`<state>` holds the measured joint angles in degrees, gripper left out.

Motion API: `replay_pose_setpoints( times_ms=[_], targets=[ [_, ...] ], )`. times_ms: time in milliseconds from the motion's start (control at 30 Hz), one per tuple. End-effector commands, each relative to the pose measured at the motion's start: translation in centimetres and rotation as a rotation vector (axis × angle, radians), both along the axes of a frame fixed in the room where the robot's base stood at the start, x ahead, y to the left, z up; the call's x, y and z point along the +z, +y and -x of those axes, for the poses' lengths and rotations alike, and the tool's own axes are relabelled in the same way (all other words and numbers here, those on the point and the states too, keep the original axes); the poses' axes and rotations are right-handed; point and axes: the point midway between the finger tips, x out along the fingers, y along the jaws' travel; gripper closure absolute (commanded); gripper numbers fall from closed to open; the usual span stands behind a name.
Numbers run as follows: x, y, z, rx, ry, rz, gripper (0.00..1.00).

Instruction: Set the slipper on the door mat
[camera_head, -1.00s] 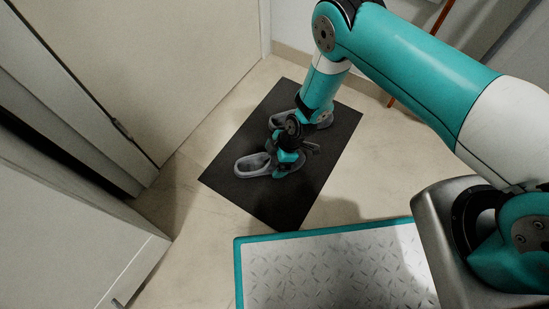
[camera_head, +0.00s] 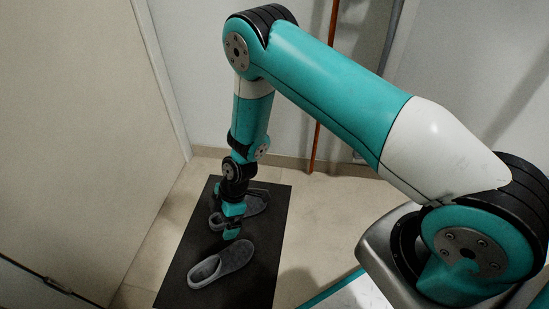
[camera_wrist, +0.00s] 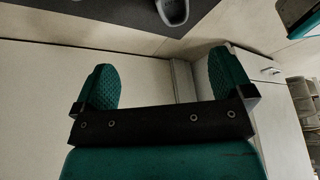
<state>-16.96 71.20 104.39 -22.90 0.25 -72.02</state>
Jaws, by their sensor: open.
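A grey slipper (camera_head: 222,263) lies flat on the dark door mat (camera_head: 256,288), near the mat's front part. A second grey slipper (camera_head: 256,203) lies farther back on the same mat, partly hidden behind my wrist. My gripper (camera_head: 231,234) points down, above the mat, between the two slippers in the picture and apart from the front one. In the wrist view its two green fingers (camera_wrist: 163,82) stand wide apart with nothing between them. The end of one slipper (camera_wrist: 173,11) and a strip of mat (camera_wrist: 214,18) show at the top edge there.
A pale door or panel (camera_head: 80,120) stands to the left, and a white wall (camera_head: 200,60) closes the back. An orange pole (camera_head: 318,130) leans at the back wall. Pale floor (camera_head: 325,215) is free to the right of the mat.

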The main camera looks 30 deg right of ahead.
Motion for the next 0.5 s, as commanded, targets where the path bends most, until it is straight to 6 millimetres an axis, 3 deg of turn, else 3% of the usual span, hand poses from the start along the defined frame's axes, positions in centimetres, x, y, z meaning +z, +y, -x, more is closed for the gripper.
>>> replay_pose_setpoints(
  times_ms=[33, 233, 367, 500],
  targets=[
    [3.9, 0.3, -0.9, -0.045, 0.006, -0.007, 0.02],
    [17.7, 0.0, -0.1, -0.262, 0.099, -0.005, 0.02],
    [25.6, -0.9, 2.7, -0.400, 0.156, 0.003, 0.02],
    [32.6, -2.5, 7.3, -0.553, 0.210, 0.016, 0.02]
  ],
)
